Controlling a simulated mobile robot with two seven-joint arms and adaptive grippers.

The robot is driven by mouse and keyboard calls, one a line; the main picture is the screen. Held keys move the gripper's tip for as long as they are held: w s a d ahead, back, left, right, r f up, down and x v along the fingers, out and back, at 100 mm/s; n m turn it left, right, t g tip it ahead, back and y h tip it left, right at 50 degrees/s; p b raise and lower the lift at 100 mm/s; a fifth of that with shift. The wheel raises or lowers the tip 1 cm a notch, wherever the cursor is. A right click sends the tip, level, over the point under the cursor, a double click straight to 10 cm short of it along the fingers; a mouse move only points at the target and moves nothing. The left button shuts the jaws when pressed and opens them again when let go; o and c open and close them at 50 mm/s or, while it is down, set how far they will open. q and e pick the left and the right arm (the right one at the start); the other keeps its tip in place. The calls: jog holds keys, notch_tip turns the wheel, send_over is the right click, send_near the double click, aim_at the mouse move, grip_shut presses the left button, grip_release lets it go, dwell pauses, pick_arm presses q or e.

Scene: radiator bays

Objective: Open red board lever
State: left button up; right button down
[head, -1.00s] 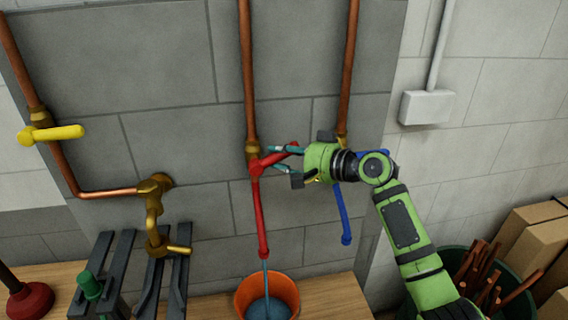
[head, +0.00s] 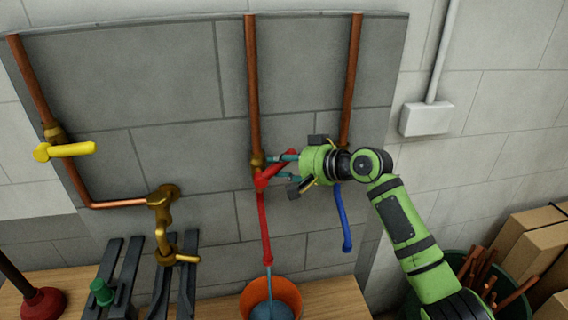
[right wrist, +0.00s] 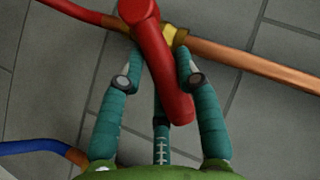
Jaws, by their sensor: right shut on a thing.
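The red lever (head: 265,181) sits on the brass valve of the middle copper pipe and slants up to the right. My right gripper (head: 276,170) comes from the right with its fingers around the lever. In the right wrist view, the red lever (right wrist: 166,75) lies between the teal fingers (right wrist: 153,72), so the gripper is shut on it. The red spout pipe (head: 264,225) hangs below the valve, with a thin bluish stream at its lower end over the orange bucket (head: 248,298). My left gripper is not in view.
A yellow lever (head: 70,150) is on the left pipe, with a brass tap (head: 160,205) beside it. A blue pipe (head: 342,220) hangs right of the red one, close below my gripper. A grey wall box (head: 425,119) and cardboard boxes (head: 555,260) are at the right.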

jog(key=c, duration=0.8)
grip_release()
jog(key=shift+c, duration=0.2)
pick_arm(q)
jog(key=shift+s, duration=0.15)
pick_arm(e)
jog(key=shift+a, duration=0.1)
jog(key=v, duration=1.2)
jog(key=shift+f, duration=0.1)
